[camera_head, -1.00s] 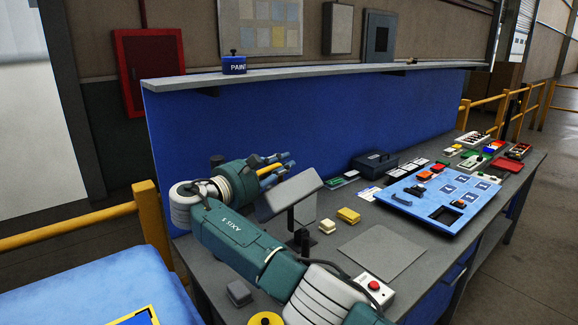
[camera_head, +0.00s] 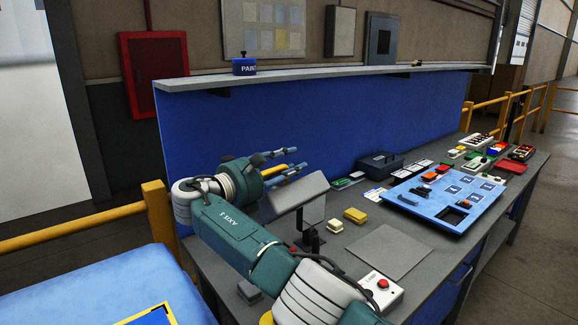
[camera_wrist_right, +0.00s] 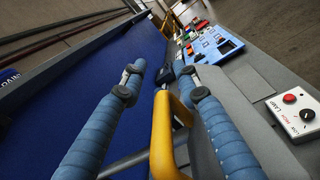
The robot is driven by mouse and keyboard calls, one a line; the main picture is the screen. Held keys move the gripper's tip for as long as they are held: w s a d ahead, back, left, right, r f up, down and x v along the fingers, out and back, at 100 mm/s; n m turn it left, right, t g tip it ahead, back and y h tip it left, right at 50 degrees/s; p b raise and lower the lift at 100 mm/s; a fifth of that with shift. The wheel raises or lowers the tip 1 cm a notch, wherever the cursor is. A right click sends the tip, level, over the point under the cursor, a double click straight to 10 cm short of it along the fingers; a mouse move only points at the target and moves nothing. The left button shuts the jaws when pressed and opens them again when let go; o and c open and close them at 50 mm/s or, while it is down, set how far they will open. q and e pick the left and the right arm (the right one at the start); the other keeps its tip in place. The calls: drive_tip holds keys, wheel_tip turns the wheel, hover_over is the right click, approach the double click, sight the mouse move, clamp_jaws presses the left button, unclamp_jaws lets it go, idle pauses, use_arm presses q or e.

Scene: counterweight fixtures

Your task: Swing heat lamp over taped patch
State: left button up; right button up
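The heat lamp (camera_head: 293,196) is a tilted grey hood on a dark post at the bench's left end. A yellow handle bar (camera_wrist_right: 162,140) beside it lies between the fingers of my right gripper (camera_wrist_right: 168,85) in the wrist view. My right gripper (camera_head: 297,160) is open, with its blue fingers on both sides of the bar and gaps visible. Part of the bar shows in the head view (camera_head: 290,171). The taped patch (camera_head: 150,319), blue with a yellow border, is cut off at the bottom edge, on a blue panel (camera_head: 95,290). My left gripper is out of view.
A lamp control box (camera_head: 380,291) with a red button stands at the bench's front. A grey mat (camera_head: 390,252), small blocks (camera_head: 355,215) and a blue tray (camera_head: 425,213) lie to the right. A blue back wall (camera_head: 340,125) and yellow rail (camera_head: 75,228) bound the area.

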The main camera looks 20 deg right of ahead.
sight(267, 171)
drive_tip(key=shift+s+f, duration=0.1)
drive_tip(key=shift+s+a+f, duration=0.1)
drive_tip(key=shift+a+f, duration=0.05)
drive_tip(key=shift+a, duration=0.25)
drive_tip(key=v, duration=0.6)
drive_tip(key=shift+s+a, duration=0.25)
